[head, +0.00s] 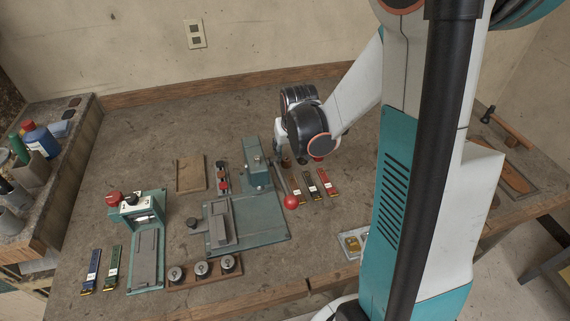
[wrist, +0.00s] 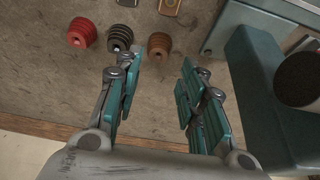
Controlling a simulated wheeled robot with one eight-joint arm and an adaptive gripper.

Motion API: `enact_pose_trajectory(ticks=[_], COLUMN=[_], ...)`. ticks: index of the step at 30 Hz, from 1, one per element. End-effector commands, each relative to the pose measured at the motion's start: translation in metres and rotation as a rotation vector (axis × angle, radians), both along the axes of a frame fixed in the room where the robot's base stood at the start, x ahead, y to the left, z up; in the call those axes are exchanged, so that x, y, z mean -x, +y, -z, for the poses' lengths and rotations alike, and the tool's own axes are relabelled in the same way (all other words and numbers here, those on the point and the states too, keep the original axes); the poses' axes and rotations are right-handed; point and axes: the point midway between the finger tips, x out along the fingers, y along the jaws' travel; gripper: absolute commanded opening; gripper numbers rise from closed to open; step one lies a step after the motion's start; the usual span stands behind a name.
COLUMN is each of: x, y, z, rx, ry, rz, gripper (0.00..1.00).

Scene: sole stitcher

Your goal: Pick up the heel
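Three small ridged round stacks, which look like heels, stand in a row at the top of the wrist view: a red heel (wrist: 82,33), a black heel (wrist: 120,38) and a brown heel (wrist: 159,45). Which one the task means cannot be told. They show small in the head view below my wrist. My gripper (wrist: 160,73) is open and empty. Its teal-padded fingers are spread, with the brown heel just beyond the fingertips, between their lines. In the head view my gripper is mostly hidden behind my dark wrist joint.
A green press (head: 255,178) with a red-ball lever (head: 291,202) stands close by; its green body (wrist: 250,90) is right of my fingers. Several labelled strips (head: 312,187) lie in front of the heels. A smaller green machine (head: 140,205) stands left. Bare bench lies left of my fingers.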

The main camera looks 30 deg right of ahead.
Motion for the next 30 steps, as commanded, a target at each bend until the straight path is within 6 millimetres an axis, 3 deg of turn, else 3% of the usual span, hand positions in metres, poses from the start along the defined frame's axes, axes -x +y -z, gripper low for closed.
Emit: enact_pose_trajectory(ticks=[8, 16, 24, 25, 29, 30], x=[-0.005, -0.016, -0.019, -0.019, -0.019, -0.019], y=[-0.002, -0.008, -0.009, -0.009, -0.009, -0.009], z=[0.016, 0.051, 0.055, 0.055, 0.054, 0.054], rx=[0.0, 0.001, 0.0, 0.0, 0.0, 0.0], ry=[0.0, -0.001, -0.001, -0.001, -0.001, -0.001], rz=[0.0, -0.001, 0.0, 0.0, 0.0, 0.0], gripper=[0.37, 0.37, 0.37, 0.35, 0.06, 0.06])
